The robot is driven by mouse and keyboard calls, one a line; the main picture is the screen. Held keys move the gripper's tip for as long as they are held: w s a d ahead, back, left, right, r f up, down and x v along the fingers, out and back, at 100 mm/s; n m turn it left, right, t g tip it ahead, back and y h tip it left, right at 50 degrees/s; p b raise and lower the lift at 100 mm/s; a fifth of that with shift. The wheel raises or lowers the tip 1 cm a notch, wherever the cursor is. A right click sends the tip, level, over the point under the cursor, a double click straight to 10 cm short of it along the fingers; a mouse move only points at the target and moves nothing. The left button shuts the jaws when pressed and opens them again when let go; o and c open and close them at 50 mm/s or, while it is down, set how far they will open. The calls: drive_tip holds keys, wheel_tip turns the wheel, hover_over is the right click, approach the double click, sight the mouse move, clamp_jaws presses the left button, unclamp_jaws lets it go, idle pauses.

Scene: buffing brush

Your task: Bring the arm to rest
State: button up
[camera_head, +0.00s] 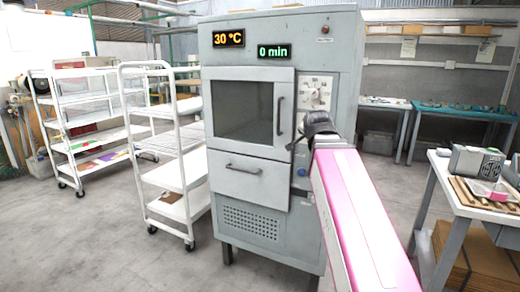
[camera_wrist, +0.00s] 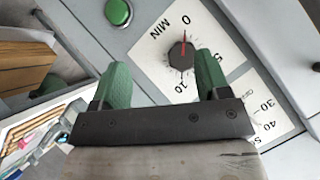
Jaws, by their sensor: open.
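My gripper (camera_head: 320,126) is in front of the right side of the grey oven cabinet (camera_head: 228,180), just below its white dial plate (camera_head: 316,92). In the wrist view my gripper (camera_wrist: 160,75) has its two green fingers spread apart with nothing between them. Past the fingertips is a black timer knob (camera_wrist: 181,55) on a white plate marked MIN, its red pointer near 0. I see no contact between fingers and knob. My pink arm reaches up to the gripper from the lower right in the head view.
The oven door (camera_head: 240,105) and drawer (camera_head: 248,177) are shut; displays read 30 °C and 0 min. A green button (camera_wrist: 118,12) is near the knob. White rack carts (camera_head: 165,150) stand left. A side table (camera_head: 462,198) with a grey device (camera_head: 475,161) stands right.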

drive_tip(key=s+f+n+g, duration=0.3)
drive_tip(key=s+f+g, duration=0.1)
drive_tip(key=f, duration=1.1)
drive_tip(key=s+f+n+g+y, duration=0.1)
drive_tip(key=s+f+n+g, duration=0.2)
drive_tip(key=f, duration=1.2)
drive_tip(key=s+f+n+g, duration=0.3)
drive_tip(key=s+f, duration=0.3)
drive_tip(key=f, duration=0.9)
drive_tip(key=shift+s+a+n+g, duration=0.4)
drive_tip(key=shift+g, duration=0.4)
drive_tip(key=shift+f, duration=0.1)
